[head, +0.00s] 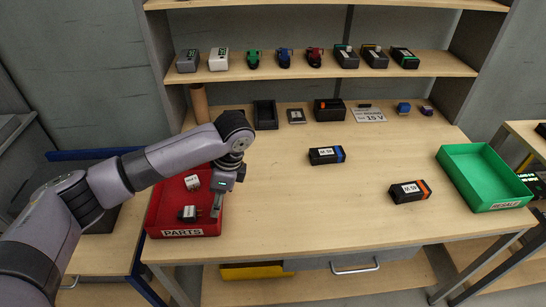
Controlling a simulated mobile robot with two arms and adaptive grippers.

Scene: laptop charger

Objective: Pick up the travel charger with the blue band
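The travel charger with the blue band (326,156) lies on the wooden bench top near the middle. It is a small black block with a white label and a blue band at its right end. A similar black charger with an orange band (409,191) lies nearer the front and to the right. My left gripper (216,207) points down over the red tray, left of both chargers and apart from them. Its fingers are seen nearly edge-on, so their opening is unclear. I cannot make out my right gripper.
The red PARTS tray (183,233) holds small labelled blocks. A green RESALE tray (482,176) stands at the right. Along the back are a black open box (265,114), a black device (329,109) and a 15 V card (369,115). The bench around the chargers is clear.

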